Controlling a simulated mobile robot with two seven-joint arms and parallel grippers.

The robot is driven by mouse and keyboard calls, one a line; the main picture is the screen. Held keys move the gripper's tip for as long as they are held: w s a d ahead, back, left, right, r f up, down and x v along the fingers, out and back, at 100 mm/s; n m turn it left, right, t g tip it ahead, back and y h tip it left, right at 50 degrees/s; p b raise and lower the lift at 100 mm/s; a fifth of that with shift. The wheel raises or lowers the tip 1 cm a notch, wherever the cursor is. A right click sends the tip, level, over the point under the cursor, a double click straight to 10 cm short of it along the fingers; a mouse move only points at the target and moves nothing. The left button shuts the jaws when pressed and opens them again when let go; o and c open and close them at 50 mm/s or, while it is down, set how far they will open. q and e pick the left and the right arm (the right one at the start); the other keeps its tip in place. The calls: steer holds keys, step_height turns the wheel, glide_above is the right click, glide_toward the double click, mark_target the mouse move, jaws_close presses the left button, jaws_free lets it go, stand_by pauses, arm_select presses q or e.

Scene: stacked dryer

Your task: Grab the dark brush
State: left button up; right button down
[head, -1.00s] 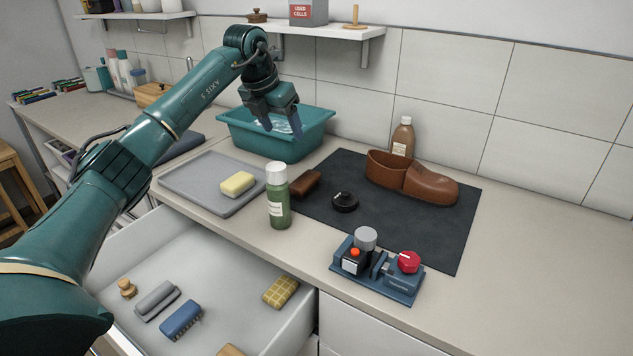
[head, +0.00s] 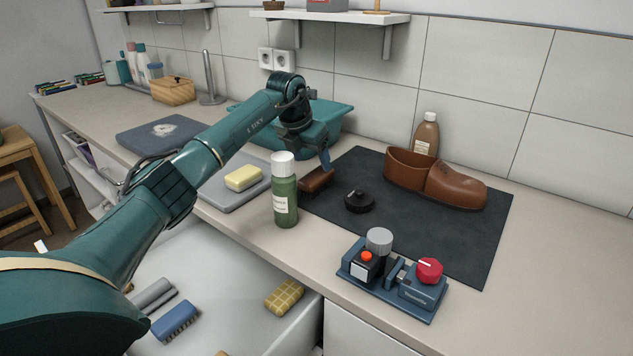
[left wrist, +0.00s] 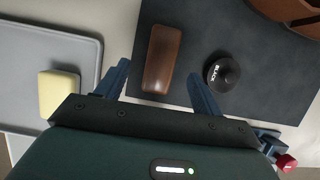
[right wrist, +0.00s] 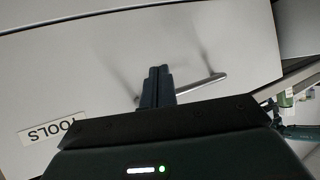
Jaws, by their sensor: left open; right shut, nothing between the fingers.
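The dark brown brush (head: 316,180) lies at the left edge of the black mat (head: 460,240), and its underside is hidden. In the left wrist view the brush (left wrist: 162,58) shows whole, between the lines of the two fingers. My left gripper (head: 316,160) is open just above and behind the brush, with nothing held; I cannot tell whether a finger touches it. My right gripper (right wrist: 158,72) shows only in the right wrist view, shut and empty, in front of a drawer front labelled TOOLS (right wrist: 52,128).
A green bottle (head: 285,195) stands close in front of the brush. A round black tin (head: 359,202) and a brown shoe (head: 455,187) are on the mat. A grey tray with a yellow sponge (head: 243,178) lies left. A teal basin (head: 330,115) is behind. A drawer (head: 240,290) stands open in front.

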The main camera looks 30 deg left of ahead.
mark_target(315, 175)
arm_select(q)
steer(key=shift+s+p+x, duration=0.15)
steer(key=shift+x, duration=1.15)
steer(key=shift+s+p+x, duration=0.1)
steer(key=shift+p+x, duration=0.05)
steer(key=shift+x, duration=1.15)
steer(key=shift+d+f, duration=0.1)
steer(key=shift+f, duration=0.25)
steer(key=c, duration=1.1)
